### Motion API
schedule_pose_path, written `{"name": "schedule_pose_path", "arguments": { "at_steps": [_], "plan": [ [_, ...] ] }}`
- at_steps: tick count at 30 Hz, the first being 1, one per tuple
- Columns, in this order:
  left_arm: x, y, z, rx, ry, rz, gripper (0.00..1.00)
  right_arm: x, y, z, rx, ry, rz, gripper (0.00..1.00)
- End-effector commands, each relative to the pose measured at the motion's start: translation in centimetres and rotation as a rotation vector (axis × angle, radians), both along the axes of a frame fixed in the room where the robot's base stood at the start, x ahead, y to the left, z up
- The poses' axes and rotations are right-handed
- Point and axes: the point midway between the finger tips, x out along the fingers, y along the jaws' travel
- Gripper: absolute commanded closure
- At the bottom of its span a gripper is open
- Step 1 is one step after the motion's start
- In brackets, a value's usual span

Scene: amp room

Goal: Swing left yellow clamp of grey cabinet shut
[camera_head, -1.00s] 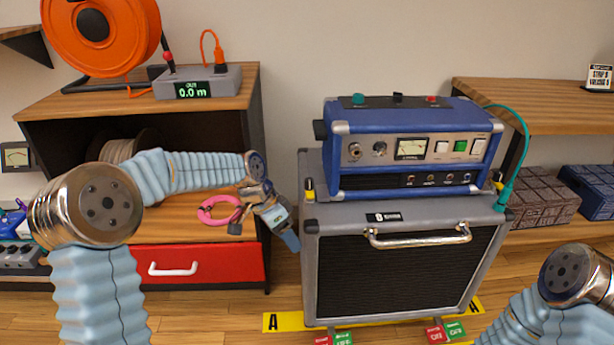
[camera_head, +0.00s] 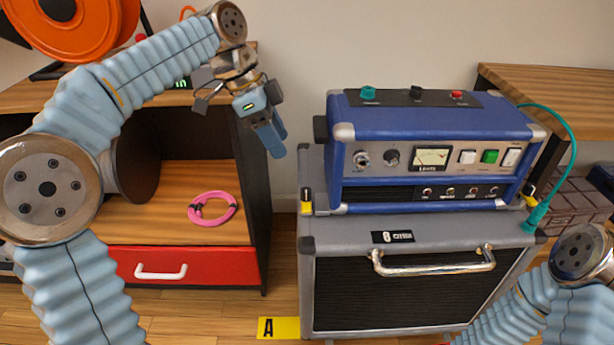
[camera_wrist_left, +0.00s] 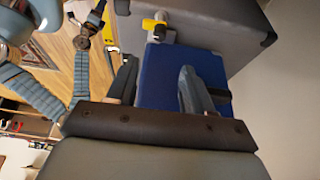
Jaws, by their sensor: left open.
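The grey cabinet (camera_head: 360,243) stands on the floor with a blue amplifier head (camera_head: 430,125) on top. The left yellow clamp (camera_head: 306,202), yellow with a black upper part, stands upright at the cabinet's left edge, beside the blue head. My left gripper (camera_head: 272,138) is open, in the air left of the blue head, above and left of that clamp and apart from it. In the left wrist view the blue head (camera_wrist_left: 165,75) shows between and beyond the open fingers. A yellow clamp (camera_wrist_left: 155,26) shows past it; I cannot tell which one. My right gripper is out of view.
A wooden shelf unit (camera_head: 180,225) with a pink cable coil (camera_head: 213,208) and red drawer (camera_head: 165,270) stands at left. A teal cable (camera_head: 570,150) plugs in at the cabinet's right. A wooden shelf (camera_head: 560,85) is at right. A gap separates cabinet and shelf unit.

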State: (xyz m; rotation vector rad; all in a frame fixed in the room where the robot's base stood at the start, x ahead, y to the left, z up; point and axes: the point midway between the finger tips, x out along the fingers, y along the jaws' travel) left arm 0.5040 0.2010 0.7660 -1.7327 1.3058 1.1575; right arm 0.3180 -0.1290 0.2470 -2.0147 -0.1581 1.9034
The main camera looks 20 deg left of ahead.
Motion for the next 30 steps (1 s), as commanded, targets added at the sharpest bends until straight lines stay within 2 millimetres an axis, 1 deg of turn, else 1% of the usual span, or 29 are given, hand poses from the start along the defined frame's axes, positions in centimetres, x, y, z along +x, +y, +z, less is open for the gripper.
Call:
{"name": "schedule_pose_path", "arguments": {
  "at_steps": [5, 12, 15, 18, 21, 30],
  "plan": [
    [0.3, -1.1, -3.3, 0.001, 0.004, -0.002, 0.49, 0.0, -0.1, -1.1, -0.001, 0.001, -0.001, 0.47],
    [0.9, -3.2, -8.4, 0.0, 0.004, -0.001, 0.49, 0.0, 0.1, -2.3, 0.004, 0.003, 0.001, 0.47],
    [1.0, -3.9, -10.1, 0.0, 0.004, -0.001, 0.49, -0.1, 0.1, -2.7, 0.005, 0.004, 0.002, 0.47],
    [1.2, -4.4, -11.3, -0.001, 0.002, 0.0, 0.49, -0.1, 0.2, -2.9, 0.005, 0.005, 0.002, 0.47],
    [1.3, -4.7, -12.0, -0.001, 0.002, 0.0, 0.49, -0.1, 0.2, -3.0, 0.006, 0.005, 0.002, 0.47],
    [1.4, -4.9, -12.3, 0.0, 0.001, 0.001, 0.49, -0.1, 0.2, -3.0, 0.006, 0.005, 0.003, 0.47]
  ]
}}
